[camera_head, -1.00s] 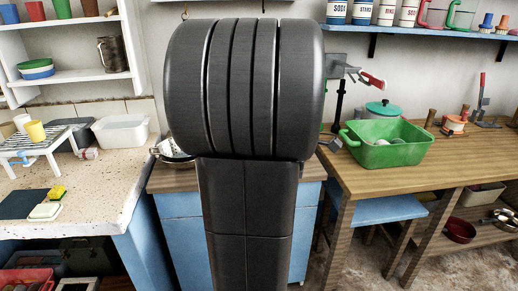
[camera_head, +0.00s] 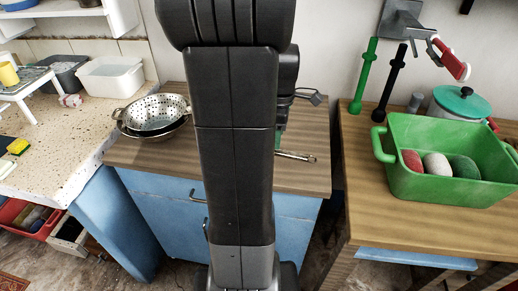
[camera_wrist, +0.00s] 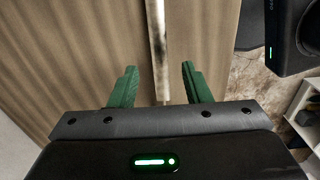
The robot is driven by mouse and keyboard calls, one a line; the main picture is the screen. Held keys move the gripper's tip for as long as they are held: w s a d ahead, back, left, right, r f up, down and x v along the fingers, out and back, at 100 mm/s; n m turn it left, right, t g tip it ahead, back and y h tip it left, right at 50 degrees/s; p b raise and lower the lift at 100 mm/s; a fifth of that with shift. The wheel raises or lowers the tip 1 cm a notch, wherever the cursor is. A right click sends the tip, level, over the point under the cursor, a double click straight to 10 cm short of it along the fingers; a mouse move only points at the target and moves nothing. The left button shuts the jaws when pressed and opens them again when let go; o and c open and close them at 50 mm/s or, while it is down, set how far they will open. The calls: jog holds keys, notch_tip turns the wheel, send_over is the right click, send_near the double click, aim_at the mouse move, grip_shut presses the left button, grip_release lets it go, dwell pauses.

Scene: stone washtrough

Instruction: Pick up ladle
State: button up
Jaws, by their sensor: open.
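A thin metal handle (camera_head: 296,156), apparently the ladle's, lies on the wooden top of the blue cabinet, right of my arm. My arm hides the rest of it in the head view. In the wrist view the metal handle (camera_wrist: 158,45) runs upright in the picture, between the green fingers of my gripper (camera_wrist: 159,70). The fingers are apart, with clear gaps on both sides of the handle. In the head view my gripper (camera_head: 280,140) is mostly hidden behind my arm, with a bit of green finger showing above the handle.
A metal colander (camera_head: 158,112) stands left on the cabinet top (camera_head: 180,160). A green basin (camera_head: 445,188) with several stones stands on the wooden table at right. A gap separates cabinet and table. A pale speckled counter (camera_head: 60,145) is at left.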

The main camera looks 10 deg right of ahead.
jog(key=f, duration=0.3)
jog(key=f+b, duration=0.1)
jog(key=f, duration=0.1)
jog(key=shift+d, duration=0.3)
jog(key=shift+c, duration=0.2)
grip_shut()
